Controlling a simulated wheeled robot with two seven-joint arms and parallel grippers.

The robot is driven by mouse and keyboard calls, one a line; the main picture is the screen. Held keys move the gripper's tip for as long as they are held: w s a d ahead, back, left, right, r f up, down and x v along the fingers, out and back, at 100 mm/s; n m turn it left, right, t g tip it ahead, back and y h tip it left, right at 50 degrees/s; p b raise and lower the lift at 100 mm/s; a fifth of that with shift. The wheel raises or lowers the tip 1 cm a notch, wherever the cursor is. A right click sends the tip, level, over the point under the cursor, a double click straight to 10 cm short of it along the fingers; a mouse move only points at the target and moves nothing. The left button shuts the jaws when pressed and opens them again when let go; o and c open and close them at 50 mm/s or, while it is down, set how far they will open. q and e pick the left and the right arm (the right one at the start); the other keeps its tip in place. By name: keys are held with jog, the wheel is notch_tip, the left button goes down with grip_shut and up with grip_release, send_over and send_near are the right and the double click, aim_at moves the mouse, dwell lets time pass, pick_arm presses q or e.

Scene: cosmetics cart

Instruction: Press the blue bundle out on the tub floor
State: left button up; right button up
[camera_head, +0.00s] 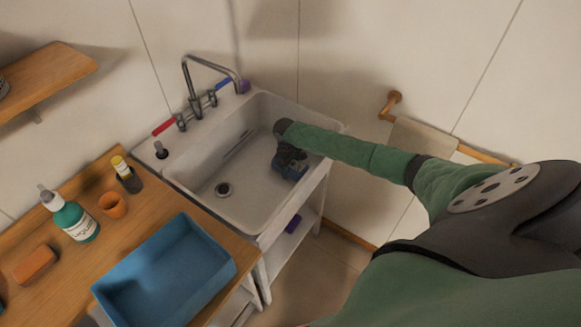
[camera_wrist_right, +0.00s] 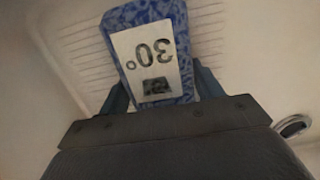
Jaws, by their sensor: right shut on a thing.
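The blue bundle (camera_head: 292,167) is inside the white tub (camera_head: 250,212) of the sink, towards its right side. In the right wrist view the blue bundle (camera_wrist_right: 179,18) is a patterned blue block with a white label reading 30°. My right gripper (camera_head: 288,158) reaches down into the tub and is shut on the bundle; its fingers (camera_wrist_right: 158,88) lie on both sides of it. Whether the bundle touches the tub floor (camera_head: 240,172) is hard to tell. My left gripper is not in view.
The tub has a drain (camera_head: 223,189) and a faucet (camera_head: 188,80) with red and blue handles at the back. On the wooden counter to the left stand a blue tray (camera_head: 165,262), a green bottle (camera_head: 76,221), an orange cup (camera_head: 112,205) and an orange block (camera_head: 35,264).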

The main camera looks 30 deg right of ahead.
jog(key=p, duration=0.3)
jog(key=shift+p, duration=0.3)
dwell(6.2)
notch_tip(320, 180, up, 2)
jog(key=shift+r+p, duration=0.15)
jog(key=shift+p, duration=1)
jog(key=shift+r+p, duration=0.8)
jog(key=shift+r, duration=0.7)
notch_tip(320, 180, up, 10)
jog(key=shift+f, duration=0.2)
